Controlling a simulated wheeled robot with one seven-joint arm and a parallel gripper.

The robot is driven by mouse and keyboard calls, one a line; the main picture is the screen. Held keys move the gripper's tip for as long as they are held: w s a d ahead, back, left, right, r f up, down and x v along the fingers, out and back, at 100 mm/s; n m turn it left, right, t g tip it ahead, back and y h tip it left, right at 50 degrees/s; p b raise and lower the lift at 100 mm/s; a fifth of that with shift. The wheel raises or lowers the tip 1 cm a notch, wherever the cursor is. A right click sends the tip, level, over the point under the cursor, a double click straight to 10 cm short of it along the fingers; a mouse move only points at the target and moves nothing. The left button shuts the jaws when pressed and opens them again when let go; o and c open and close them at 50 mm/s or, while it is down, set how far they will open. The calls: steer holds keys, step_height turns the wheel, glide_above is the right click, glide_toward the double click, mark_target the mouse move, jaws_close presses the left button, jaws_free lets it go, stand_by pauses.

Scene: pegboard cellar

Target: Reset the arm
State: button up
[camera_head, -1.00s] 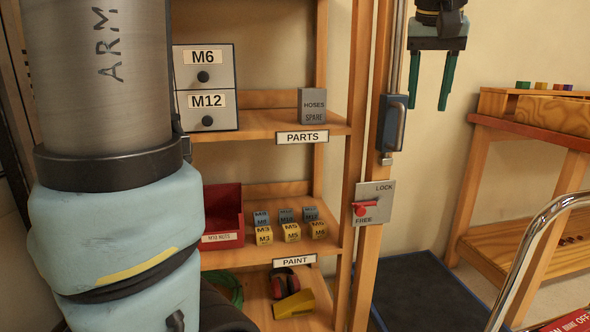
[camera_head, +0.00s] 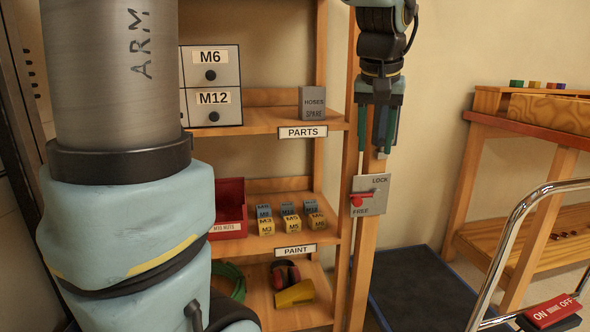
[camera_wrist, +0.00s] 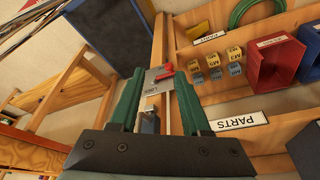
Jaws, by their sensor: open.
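My gripper (camera_head: 378,128) hangs pointing down in front of the wooden post at the right side of the shelf, with its two green fingers apart and nothing between them. In the head view it is just above the grey LOCK/FREE plate (camera_head: 376,203), whose red lever (camera_head: 362,198) lies nearly level. In the wrist view the green fingers (camera_wrist: 157,110) are spread, and the plate (camera_wrist: 157,80) with its red lever (camera_wrist: 166,76) shows between and beyond them. A dark handle on the post is mostly hidden behind the fingers in the head view. My arm is bent, its upper link at the left.
The shelf holds M6 and M12 drawers (camera_head: 211,82), a grey HOSES SPARE box (camera_head: 312,103), a red bin (camera_head: 230,212) and several small blocks (camera_head: 290,222). A wooden bench (camera_head: 490,120) and a chrome cart handle (camera_head: 520,215) are at the right. A dark mat (camera_head: 415,285) lies clear on the floor.

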steer(key=s+a+f+n+g+y, duration=0.1)
steer(key=s+a+f+n, duration=0.15)
steer(key=a+f, duration=0.8)
steer(key=s+a+f+n+g, duration=0.1)
steer(key=s+a+f, duration=0.2)
steer(key=a+f, duration=0.75)
step_height(320, 180, up, 25)
steer(key=a+p, duration=0.1)
steer(key=p, duration=2.3)
steer(key=shift+w+m, duration=0.2)
steer(key=shift+m, duration=0.15)
